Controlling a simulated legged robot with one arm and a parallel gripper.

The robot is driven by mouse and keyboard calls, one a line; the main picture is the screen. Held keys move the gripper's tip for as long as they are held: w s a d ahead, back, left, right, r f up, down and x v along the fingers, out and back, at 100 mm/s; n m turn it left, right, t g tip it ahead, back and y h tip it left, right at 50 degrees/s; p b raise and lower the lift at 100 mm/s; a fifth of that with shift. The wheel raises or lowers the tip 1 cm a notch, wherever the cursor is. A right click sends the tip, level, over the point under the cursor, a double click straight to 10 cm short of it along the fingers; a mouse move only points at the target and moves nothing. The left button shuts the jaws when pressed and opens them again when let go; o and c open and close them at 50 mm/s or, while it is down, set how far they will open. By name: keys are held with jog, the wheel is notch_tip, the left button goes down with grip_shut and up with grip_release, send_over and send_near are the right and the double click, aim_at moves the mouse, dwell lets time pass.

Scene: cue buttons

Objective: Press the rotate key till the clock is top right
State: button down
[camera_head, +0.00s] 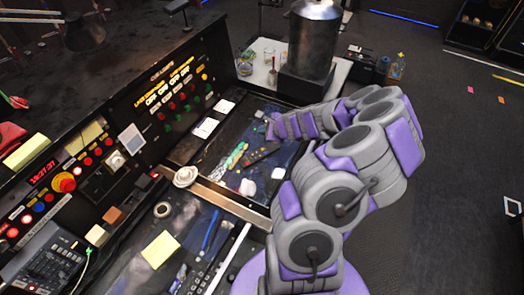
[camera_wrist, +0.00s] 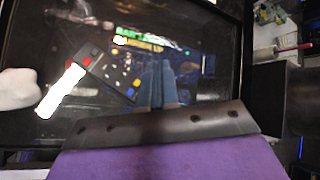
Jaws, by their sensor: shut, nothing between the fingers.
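In the wrist view, a small dark keypad (camera_wrist: 112,72) lies tilted on a black surface. It has white marks and small red, blue and yellow buttons at its corners. The marks are too blurred to pick out a clock or a rotate key. My gripper (camera_wrist: 158,66) is shut and empty, its bluish fingers together just right of the keypad; I cannot tell whether they touch anything. In the head view my gripper (camera_head: 270,128) is small, over the dark bench. A red digital time display (camera_head: 42,174) is on the left console.
A button panel (camera_head: 178,92) with yellow labels stands behind the bench. A white round knob (camera_head: 185,176), a tape roll (camera_head: 163,209) and yellow notes (camera_head: 160,249) lie nearer. A metal canister (camera_head: 315,42) stands beyond my arm.

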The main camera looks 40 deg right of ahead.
jog(key=b, duration=0.5)
send_over(264, 151)
notch_tip(264, 151, down, 7)
jog(key=shift+w+r, duration=0.1)
jog(key=shift+f, duration=0.4)
jog(key=shift+f, duration=0.1)
dwell(1.3)
jog(key=shift+f, duration=0.2)
jog(key=shift+f+b, duration=0.25)
jog(key=shift+b, duration=0.05)
dwell(0.5)
jog(key=shift+r, duration=0.15)
jog(key=shift+r+p, duration=0.55)
jog(key=shift+p, duration=0.15)
jog(key=shift+r, duration=0.1)
